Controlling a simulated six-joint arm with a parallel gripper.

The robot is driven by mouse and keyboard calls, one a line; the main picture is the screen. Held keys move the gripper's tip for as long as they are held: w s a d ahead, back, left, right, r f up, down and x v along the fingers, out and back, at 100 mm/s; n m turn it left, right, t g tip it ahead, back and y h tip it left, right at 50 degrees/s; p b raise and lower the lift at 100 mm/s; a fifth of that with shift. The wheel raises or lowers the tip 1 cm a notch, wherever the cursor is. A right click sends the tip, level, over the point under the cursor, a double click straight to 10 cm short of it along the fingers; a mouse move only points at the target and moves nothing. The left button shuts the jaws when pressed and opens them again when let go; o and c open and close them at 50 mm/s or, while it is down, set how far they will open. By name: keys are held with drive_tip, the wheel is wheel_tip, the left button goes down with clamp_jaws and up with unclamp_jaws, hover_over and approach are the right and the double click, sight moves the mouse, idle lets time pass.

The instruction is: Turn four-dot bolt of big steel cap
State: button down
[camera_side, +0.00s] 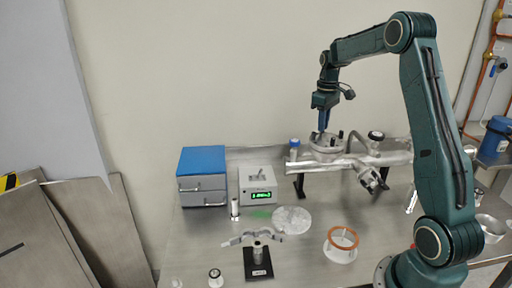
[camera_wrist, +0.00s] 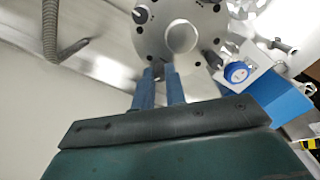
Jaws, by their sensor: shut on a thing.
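The big steel cap (camera_side: 326,148) is a round metal flange on top of the horizontal steel chamber. In the wrist view the cap (camera_wrist: 200,17) fills the top middle, with a round white disc at its centre and several dark bolts around its rim. My gripper (camera_side: 323,131) reaches down onto the cap's rim from above. In the wrist view the blue fingers of my gripper (camera_wrist: 166,76) are close together and shut on a bolt at the near rim. That bolt is mostly hidden between the fingertips, and its dots are too small to read.
The steel chamber (camera_side: 385,158) stands on dark supports, with a hose beside the cap. A blue-topped drawer box (camera_side: 202,177), a display unit (camera_side: 257,186) and a black stand (camera_side: 258,263) are on the table. A clear ring with an orange rim (camera_side: 342,240) lies in front.

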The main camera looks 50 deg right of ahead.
drive_tip(key=n, duration=0.5)
drive_tip(key=shift+r, duration=0.1)
idle(0.3)
drive_tip(key=c, duration=1.7)
unclamp_jaws()
wheel_tip(320, 180, up, 14)
drive_tip(key=shift+f, duration=0.1)
